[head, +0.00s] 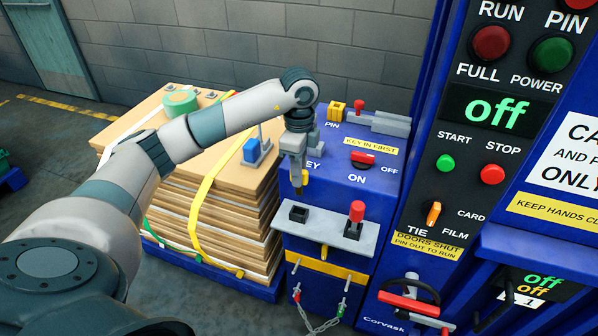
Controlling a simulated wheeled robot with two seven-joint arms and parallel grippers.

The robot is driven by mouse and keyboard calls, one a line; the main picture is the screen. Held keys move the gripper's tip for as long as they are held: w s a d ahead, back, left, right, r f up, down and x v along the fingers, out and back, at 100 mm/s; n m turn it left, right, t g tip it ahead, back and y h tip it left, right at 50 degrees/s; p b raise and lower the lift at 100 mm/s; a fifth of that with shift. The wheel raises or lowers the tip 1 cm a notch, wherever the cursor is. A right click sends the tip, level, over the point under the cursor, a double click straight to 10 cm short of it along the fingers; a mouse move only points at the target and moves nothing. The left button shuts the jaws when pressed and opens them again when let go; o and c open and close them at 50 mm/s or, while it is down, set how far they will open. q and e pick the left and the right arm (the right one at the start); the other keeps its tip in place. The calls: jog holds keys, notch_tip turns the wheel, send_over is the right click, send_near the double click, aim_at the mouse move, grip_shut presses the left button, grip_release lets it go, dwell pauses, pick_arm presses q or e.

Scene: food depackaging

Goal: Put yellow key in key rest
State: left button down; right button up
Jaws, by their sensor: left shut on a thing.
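My left gripper (300,188) points down over the front part of the blue control box (363,185), beside the partly covered KEY label. It is shut on the yellow key (305,178), of which only a small yellow part shows between and beside the fingers. Below it, a grey plate (327,231) on the box front carries a small black open holder (298,213), which looks like the key rest. The key is above this holder and seems apart from it. The gripper hides the key switch area. My right gripper is not in view.
A red-knobbed lever (355,215) stands on the plate right of the holder. A red ON/OFF switch (362,158) and a yellow pin block (337,109) sit on the box top. A strapped cardboard stack (222,215) stands left; the blue machine panel (480,150) rises right.

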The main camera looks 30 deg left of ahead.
aim_at(299, 192)
pick_arm(q)
jog(key=shift+f, duration=0.15)
jog(key=shift+f, duration=0.15)
jog(key=shift+f+b, duration=1.65)
jog(key=shift+f, duration=0.45)
jog(key=shift+f+b, duration=0.3)
jog(key=shift+f, duration=0.2)
jog(key=shift+f+b, duration=0.35)
jog(key=shift+f, duration=0.2)
jog(key=shift+f+b, duration=1)
jog(key=shift+f, duration=0.5)
